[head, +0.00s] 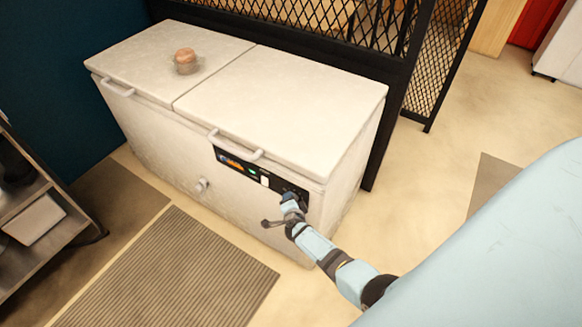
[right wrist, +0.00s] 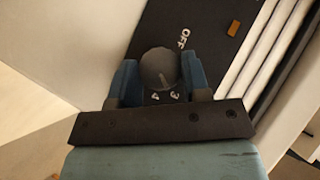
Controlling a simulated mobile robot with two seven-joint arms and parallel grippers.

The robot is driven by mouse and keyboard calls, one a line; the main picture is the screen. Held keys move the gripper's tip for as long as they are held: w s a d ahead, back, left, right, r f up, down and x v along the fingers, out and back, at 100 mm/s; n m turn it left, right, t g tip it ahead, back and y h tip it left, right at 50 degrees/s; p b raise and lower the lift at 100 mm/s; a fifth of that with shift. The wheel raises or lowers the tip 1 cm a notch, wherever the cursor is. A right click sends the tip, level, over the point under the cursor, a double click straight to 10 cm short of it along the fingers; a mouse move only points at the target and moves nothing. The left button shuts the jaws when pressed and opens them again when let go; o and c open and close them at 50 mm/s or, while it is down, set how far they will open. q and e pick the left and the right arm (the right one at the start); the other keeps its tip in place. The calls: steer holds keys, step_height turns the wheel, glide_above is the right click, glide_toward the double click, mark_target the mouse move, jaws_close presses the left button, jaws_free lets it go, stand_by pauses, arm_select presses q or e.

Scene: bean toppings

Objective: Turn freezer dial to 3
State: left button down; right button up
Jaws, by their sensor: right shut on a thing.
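The white chest freezer (head: 205,135) stands in the middle of the head view, with a black control panel (head: 236,163) on its front. The dial (right wrist: 160,70) is a round grey knob on that panel in the right wrist view. "OFF" shows above it, and "4" and "3" show below it. My right gripper (right wrist: 158,78) has one blue finger on each side of the dial and is shut on it. In the head view the right gripper (head: 291,200) is at the panel's right end and hides the dial. My left gripper is not in view.
A jar with a brownish lid (head: 186,61) stands on the freezer's left lid. A black mesh fence (head: 350,40) is behind the freezer. A metal shelf (head: 40,215) is at the left. A ribbed mat (head: 170,275) lies on the floor in front.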

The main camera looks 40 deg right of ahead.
steer(key=shift+s+f, duration=0.1)
steer(key=o, duration=0.9)
steer(key=p+v, duration=0.5)
steer(key=v, duration=0.2)
steer(key=shift+s+a, duration=0.15)
